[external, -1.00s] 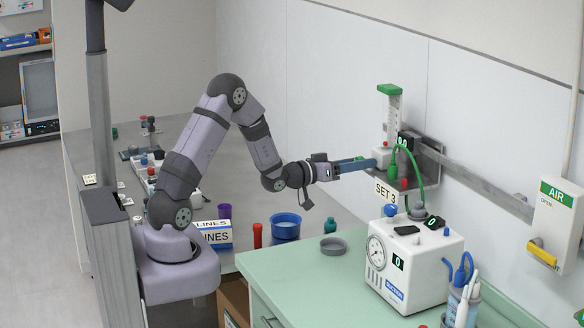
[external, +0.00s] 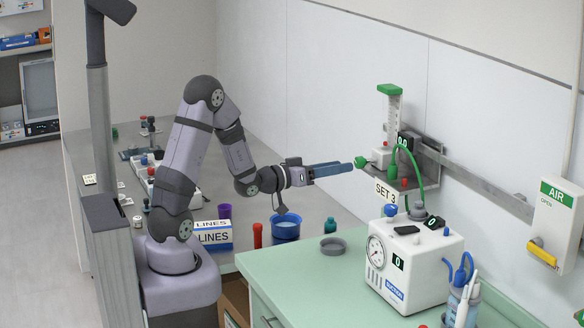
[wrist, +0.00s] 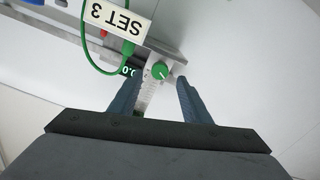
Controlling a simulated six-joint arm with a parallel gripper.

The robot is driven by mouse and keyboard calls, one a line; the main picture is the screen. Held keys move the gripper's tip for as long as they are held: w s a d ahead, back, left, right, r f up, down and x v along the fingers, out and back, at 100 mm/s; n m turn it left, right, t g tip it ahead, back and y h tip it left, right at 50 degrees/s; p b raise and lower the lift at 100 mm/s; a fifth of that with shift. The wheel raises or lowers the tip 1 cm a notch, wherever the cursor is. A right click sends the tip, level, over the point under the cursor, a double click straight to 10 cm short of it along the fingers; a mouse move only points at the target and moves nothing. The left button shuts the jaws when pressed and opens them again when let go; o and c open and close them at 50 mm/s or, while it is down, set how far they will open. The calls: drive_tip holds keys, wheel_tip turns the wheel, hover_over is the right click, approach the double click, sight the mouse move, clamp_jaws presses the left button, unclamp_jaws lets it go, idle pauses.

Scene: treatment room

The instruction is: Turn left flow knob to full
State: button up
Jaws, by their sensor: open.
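A flowmeter on the wall rail has a clear upright tube (external: 394,112) with a green top. A round green knob (external: 360,162) faces my gripper. Beside the tube a small black display (external: 403,140) reads 0.0. My gripper (external: 352,168) is open and empty, with its fingertips just short of the knob. In the wrist view the knob (wrist: 160,70) has a pale mark on its face and lies ahead, between the two open fingers (wrist: 156,83), not gripped. The display (wrist: 128,70) also shows there.
A SET 3 sign (external: 386,193) hangs below the rail shelf, and a green hose (external: 416,165) loops beside the flowmeter. A white suction unit (external: 413,262) with a gauge stands on the green counter below. An AIR outlet box (external: 558,225) is at right.

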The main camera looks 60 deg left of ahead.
sight(357, 164)
drive_tip(key=shift+m, duration=1.6)
drive_tip(key=shift+w, duration=0.15)
drive_tip(key=w+p, duration=0.2)
drive_tip(key=w, duration=0.3)
drive_tip(key=shift+w, duration=1.05)
drive_tip(key=c, duration=1)
